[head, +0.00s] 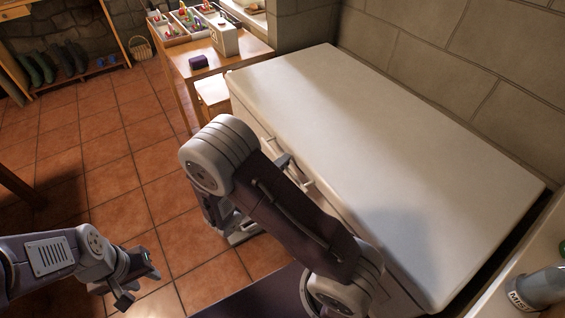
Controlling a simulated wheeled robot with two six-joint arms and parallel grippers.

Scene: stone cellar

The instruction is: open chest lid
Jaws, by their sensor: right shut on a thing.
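The chest is a long white box with a broad, flat lid (370,140). The lid looks closed, lying level on the body. A handle (306,181) shows on its front side, near the middle of the front edge. My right arm reaches across in front of the chest. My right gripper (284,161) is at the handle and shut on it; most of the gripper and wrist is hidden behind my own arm. My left gripper (138,283) is at the lower left, above the floor, open and empty, away from the chest.
A stone wall runs behind the chest. A grey bottle (540,287) is at lower right. The tiled floor at left is mostly clear.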

